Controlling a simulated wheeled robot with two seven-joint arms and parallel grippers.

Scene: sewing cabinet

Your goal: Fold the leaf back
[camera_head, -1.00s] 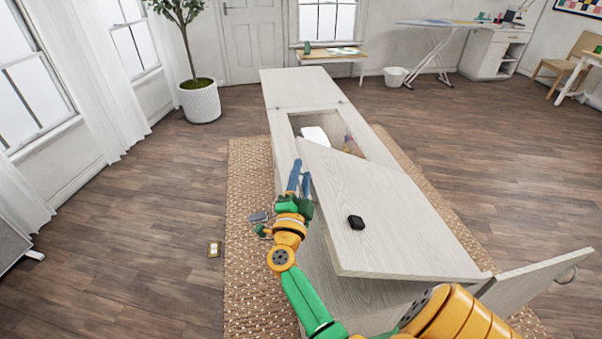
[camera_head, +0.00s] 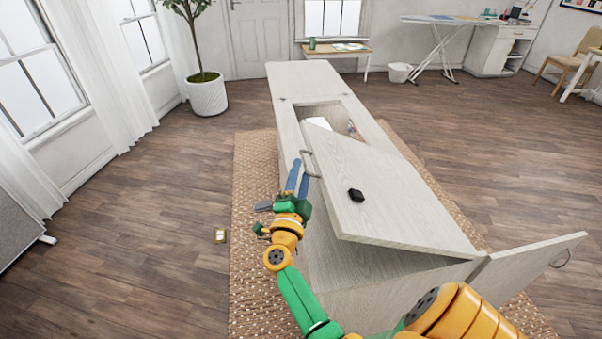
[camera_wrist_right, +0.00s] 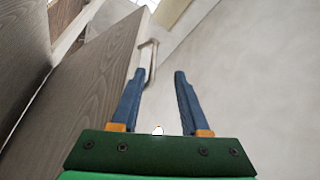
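The leaf (camera_head: 400,200) is a pale wood panel on the cabinet (camera_head: 289,125). It is tilted, its left edge raised, with a dark gap beneath its near end. A metal bar handle (camera_head: 307,163) stands on its left edge; a small black block (camera_head: 356,195) sits on its face. My right gripper (camera_head: 298,176) is just below and left of the handle. In the right wrist view its blue fingers (camera_wrist_right: 157,75) are open, with the handle (camera_wrist_right: 150,58) ahead near the left fingertip and nothing clearly held. My left gripper is not in view.
An open cabinet door (camera_head: 525,265) with a ring pull juts out at the lower right. A white object (camera_head: 320,123) shows in the cabinet's opening. A woven rug (camera_head: 255,200) lies under the cabinet. A potted plant (camera_head: 207,95) stands back left.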

